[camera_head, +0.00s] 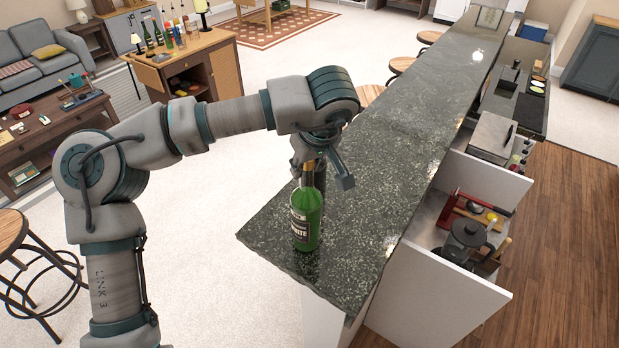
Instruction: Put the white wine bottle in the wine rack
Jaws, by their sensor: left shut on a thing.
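The white wine bottle (306,218) is green glass with a dark label and a gold-brown neck. It is upright at the near left end of the dark stone counter (400,130). Its base is at or very close to the counter top; I cannot tell if they touch. My left gripper (318,172) comes down from above and is shut on the bottle at its neck. The gripper hides part of the neck. My right gripper is not in view. I cannot make out a wine rack for certain.
A lower shelf on the counter's right holds a red-framed item (451,208) and a dark glass pot (467,234). Stools (401,64) line the counter's left side. Several bottles stand on a wooden cabinet (208,42) at the back left. Most of the counter top is clear.

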